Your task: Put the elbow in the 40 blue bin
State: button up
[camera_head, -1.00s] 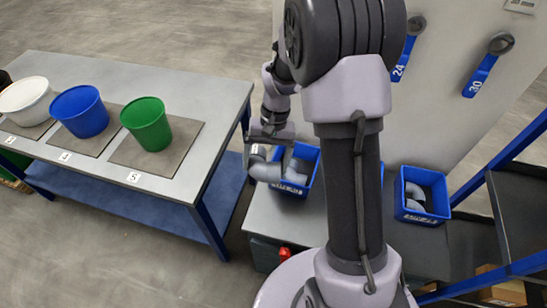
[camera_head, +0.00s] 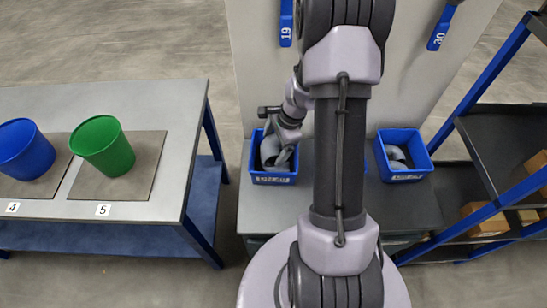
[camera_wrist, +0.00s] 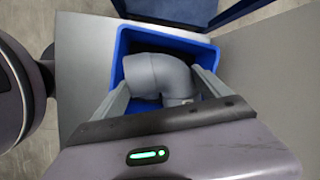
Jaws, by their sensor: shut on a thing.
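A grey pipe elbow (camera_wrist: 158,76) is between the two fingers of my gripper (camera_wrist: 163,84) in the wrist view, and the gripper is shut on it. In the head view my gripper (camera_head: 281,152) and the elbow (camera_head: 268,150) are at the left blue bin (camera_head: 273,179). The elbow is over or within the bin's opening; its exact height is unclear. The bin's blue walls (camera_wrist: 122,45) surround it in the wrist view. The bin's front label is too small to read surely. The elbow and fingers hide most of the bin's inside.
A right blue bin (camera_head: 421,153) holds grey fittings. A middle blue bin is mostly hidden behind my arm. A grey table (camera_head: 170,125) on the left bears a green bucket (camera_head: 103,147) and a blue bucket (camera_head: 25,150). A dark shelf rack (camera_head: 500,150) stands at right.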

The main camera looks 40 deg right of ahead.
notch_tip(320, 180, down, 5)
jog(key=shift+r+b, duration=0.15)
jog(key=shift+b, duration=0.85)
jog(key=shift+r, duration=0.2)
jog(key=shift+f, duration=0.15)
jog(key=o, duration=1.7)
jog(key=shift+o, duration=0.2)
